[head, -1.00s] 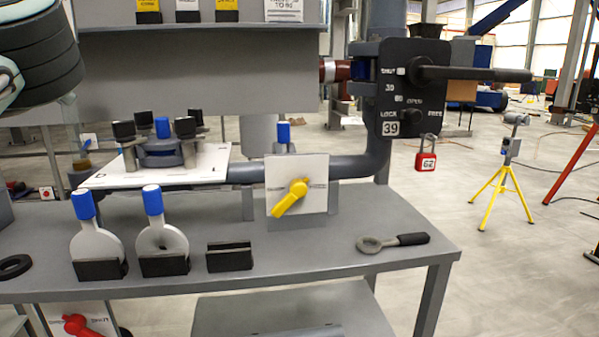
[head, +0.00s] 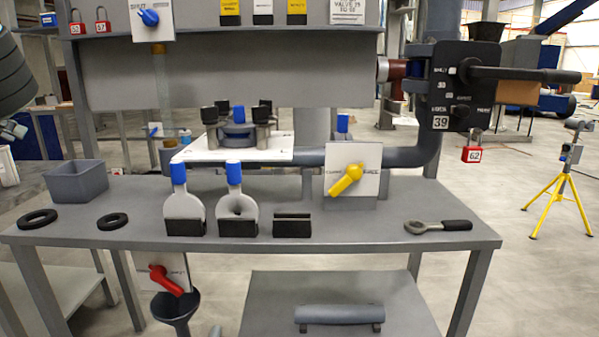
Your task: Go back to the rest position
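Part of my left arm or gripper (head: 14,78) shows as a dark, ribbed shape at the left edge of the head view. It is cut off by the frame, and no fingertips can be made out. It is left of the grey workbench (head: 340,228) and apart from the things on it. My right gripper is not in view. Nothing is seen held.
On the bench are a grey bin (head: 77,184), two black rings (head: 37,219), two blue-handled paddles (head: 184,205), an empty black holder (head: 291,226), a yellow-handled valve (head: 346,179) and a ring-ended wrench (head: 438,226). A yellow tripod (head: 562,192) stands right.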

